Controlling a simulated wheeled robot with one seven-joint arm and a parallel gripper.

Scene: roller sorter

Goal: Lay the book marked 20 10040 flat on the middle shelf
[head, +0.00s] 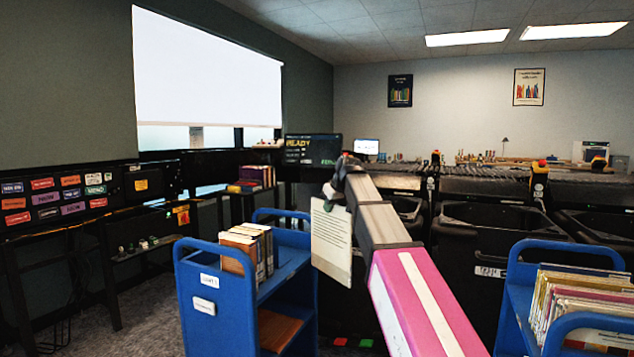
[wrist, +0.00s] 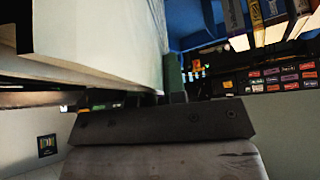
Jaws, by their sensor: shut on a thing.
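My gripper (head: 338,192) is shut on a book (head: 332,243), which hangs upright below it in the head view. A pale face with lines of print shows; the number 20 10040 is not legible. In the wrist view the held book (wrist: 105,35) fills the upper left as a large pale block, close to the gripper's dark base. The blue cart (head: 192,285) stands just left of the held book. Upright books (head: 248,250) stand on its upper level, and a brown flat item (head: 278,329) lies on a level below. Which level is the middle shelf is unclear.
A second blue cart (head: 515,290) full of books stands at the right. Black bins (head: 487,235) line the back. A dark rack with coloured labels (head: 70,195) stands at the left. The upper cart level looks bare right of its books.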

